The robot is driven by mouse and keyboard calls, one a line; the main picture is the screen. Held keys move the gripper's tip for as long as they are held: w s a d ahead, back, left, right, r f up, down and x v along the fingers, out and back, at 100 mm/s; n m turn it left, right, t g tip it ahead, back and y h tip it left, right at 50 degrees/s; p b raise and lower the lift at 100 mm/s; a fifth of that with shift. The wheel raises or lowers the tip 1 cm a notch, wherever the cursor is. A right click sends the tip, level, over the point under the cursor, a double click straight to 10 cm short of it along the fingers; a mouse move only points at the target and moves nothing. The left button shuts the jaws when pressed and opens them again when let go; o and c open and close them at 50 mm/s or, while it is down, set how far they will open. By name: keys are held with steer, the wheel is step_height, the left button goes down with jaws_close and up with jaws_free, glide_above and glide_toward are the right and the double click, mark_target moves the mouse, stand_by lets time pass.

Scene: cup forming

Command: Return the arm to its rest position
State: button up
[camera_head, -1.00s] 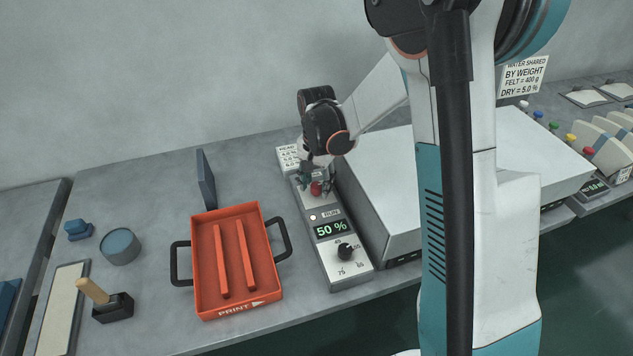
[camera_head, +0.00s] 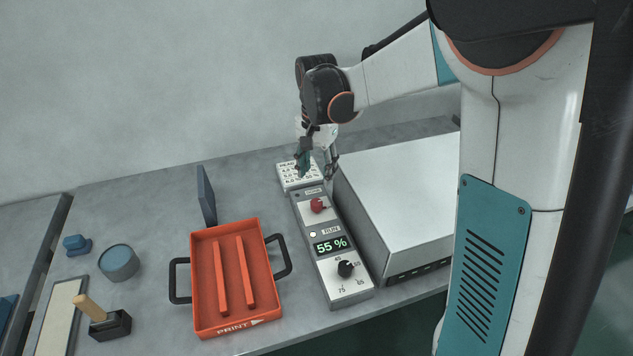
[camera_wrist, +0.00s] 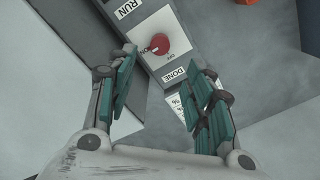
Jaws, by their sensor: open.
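My gripper (camera_head: 317,163) is raised over the back end of the control box (camera_head: 346,290), near the white card (camera_head: 291,181). In the wrist view its teal-padded fingers (camera_wrist: 160,92) are apart with nothing between them. The red knob (camera_head: 317,205) on the box is clear of the fingers and also shows in the wrist view (camera_wrist: 159,43), ahead of them. The box's display (camera_head: 331,245) reads 55 %. A black dial (camera_head: 346,268) sits at its front end.
An orange tray (camera_head: 199,262) marked PRINT, with two bars inside, stands left of the control box. A large grey-white box (camera_head: 405,185) stands to its right. A dark upright plate (camera_head: 206,195), a round blue-grey pot (camera_head: 118,262) and a wooden-handled stamp (camera_head: 108,325) are farther left.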

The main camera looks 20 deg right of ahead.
steer(key=shift+r, duration=0.6)
steer(key=shift+r, duration=0.1)
steer(key=s+r+n+t, duration=0.3)
steer(key=s+n, duration=0.1)
steer(key=s, duration=0.7)
steer(key=s+r+n+t, duration=0.4)
steer(key=s+n, duration=0.1)
steer(key=s, duration=0.7)
steer(key=shift+a, duration=0.15)
